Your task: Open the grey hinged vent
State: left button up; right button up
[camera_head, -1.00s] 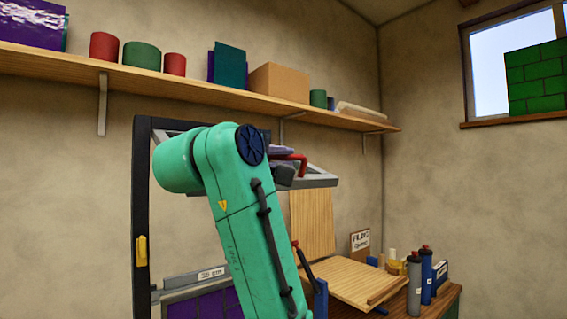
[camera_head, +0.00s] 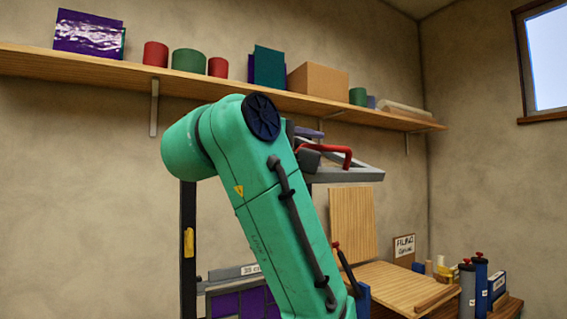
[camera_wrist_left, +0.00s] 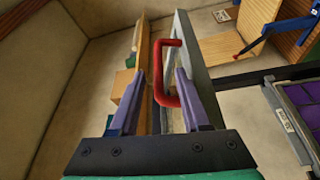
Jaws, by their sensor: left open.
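The grey vent (camera_head: 347,174) is a framed flap with a red handle (camera_head: 330,149), partly hidden by my left arm in the head view. It stands out from the upright panel. In the left wrist view the vent's grey frame (camera_wrist_left: 196,72) runs past the fingers, and the red handle (camera_wrist_left: 158,72) shows between them. My left gripper (camera_wrist_left: 160,78) has two purple fingers, spread apart, one on each side of the handle. I cannot tell whether either finger touches it. In the head view its fingers are mostly hidden. My right gripper is not in view.
A black post (camera_head: 188,215) with a yellow catch stands left of my arm. Purple panes (camera_head: 240,303) sit below. A wall shelf (camera_head: 220,84) with cans and a box runs above. A bench at right holds a wooden board (camera_head: 395,288) and bottles (camera_head: 480,285).

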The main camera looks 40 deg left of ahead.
pick_arm(q)
jog(key=s+b, duration=0.7)
jog(key=s, duration=0.2)
jog(key=shift+s+d+f, duration=0.25)
jog(key=shift+s+f, duration=0.05)
jog(key=shift+f, duration=0.05)
jog(key=shift+w, duration=0.1)
